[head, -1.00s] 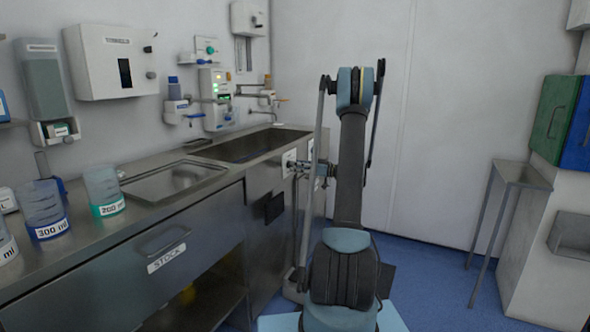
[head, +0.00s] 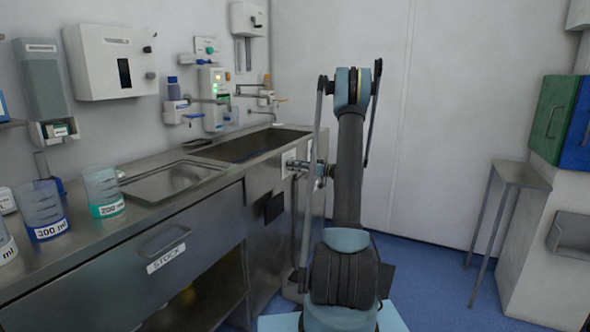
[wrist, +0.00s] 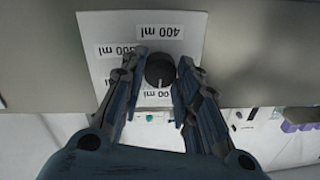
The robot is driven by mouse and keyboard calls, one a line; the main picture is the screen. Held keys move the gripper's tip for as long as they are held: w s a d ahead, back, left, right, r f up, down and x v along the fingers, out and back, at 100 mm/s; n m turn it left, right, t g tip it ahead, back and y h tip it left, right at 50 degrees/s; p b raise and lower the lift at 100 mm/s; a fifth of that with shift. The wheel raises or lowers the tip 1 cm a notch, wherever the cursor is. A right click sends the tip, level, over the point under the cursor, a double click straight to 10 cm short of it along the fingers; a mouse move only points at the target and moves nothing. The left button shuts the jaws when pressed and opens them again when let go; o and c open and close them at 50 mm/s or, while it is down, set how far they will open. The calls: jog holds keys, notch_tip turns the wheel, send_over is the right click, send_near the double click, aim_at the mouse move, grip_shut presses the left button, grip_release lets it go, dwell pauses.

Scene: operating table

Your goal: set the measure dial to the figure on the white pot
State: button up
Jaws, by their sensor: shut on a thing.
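The measure dial is a black round knob (wrist: 159,72) on a white plate (wrist: 197,24) in the wrist view. A pale mark on the knob points down in that picture, towards a label partly hidden by the fingers. Upside-down labels read 400 ml (wrist: 160,32) at the top and apparently 300 ml (wrist: 115,50) at left. My gripper (wrist: 162,62) is shut on the knob, one finger on each side. In the head view it reaches the plate (head: 289,163) on the cabinet front. A pot cut off at the left edge (head: 6,243) shows only "ml"; its figure is out of view.
A blue-based pot marked 300 ml (head: 43,212) and a green-based pot marked 200 ml (head: 104,193) stand on the steel counter (head: 145,212). A sink (head: 250,145) lies behind. A small side table (head: 521,174) stands at right, with open floor between.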

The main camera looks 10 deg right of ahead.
jog(key=shift+w+d, duration=0.1)
jog(key=m+t, duration=0.1)
jog(key=m, duration=1.3)
jog(key=m+t+h, duration=0.1)
jog(key=m, duration=1.3)
jog(key=shift+d+f+m, duration=0.1)
jog(key=shift+f+m, duration=0.05)
jog(key=shift+m, duration=0.25)
jog(key=m, duration=0.4)
jog(key=shift+m, duration=2.2)
